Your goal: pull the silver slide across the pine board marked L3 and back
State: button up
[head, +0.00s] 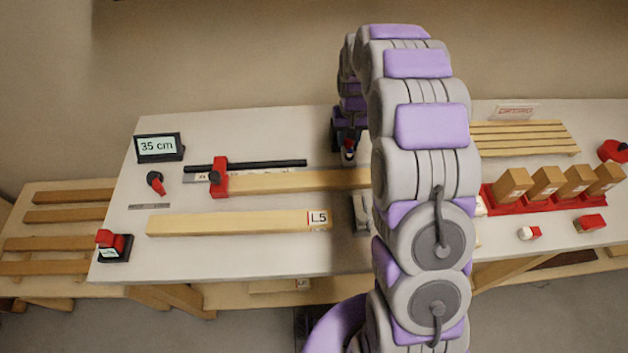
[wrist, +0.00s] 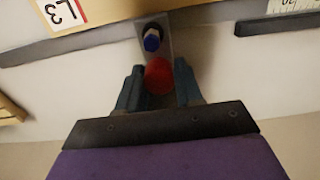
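In the wrist view, a silver plate (wrist: 176,47) with a blue bolt head (wrist: 152,39) lies against the edge of the pine board (wrist: 107,41), whose label reads L3. A red round knob (wrist: 158,76) is at the plate's near end. My gripper (wrist: 159,83) has one dark finger on each side of this knob; whether they press on it I cannot tell. In the head view, my gripper (head: 348,150) is at the far side of the bench, partly hidden by my arm. A pine board (head: 290,181) runs behind my arm, its right part hidden.
A red clamp (head: 219,178) and a black bar (head: 250,164) are at that board's left end. A board marked L5 (head: 230,222) lies nearer. A 35 cm display (head: 159,147) stands at left. Wooden blocks (head: 546,182) stand in a red rack at right.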

jog(key=shift+c, duration=1.3)
send_over(350, 179)
jog(key=shift+s, duration=0.1)
dwell(0.5)
dwell(0.5)
jog(key=shift+w+p, duration=1.05)
jog(key=shift+w, duration=3.4)
jog(key=o, duration=0.7)
jog(key=shift+o, duration=0.9)
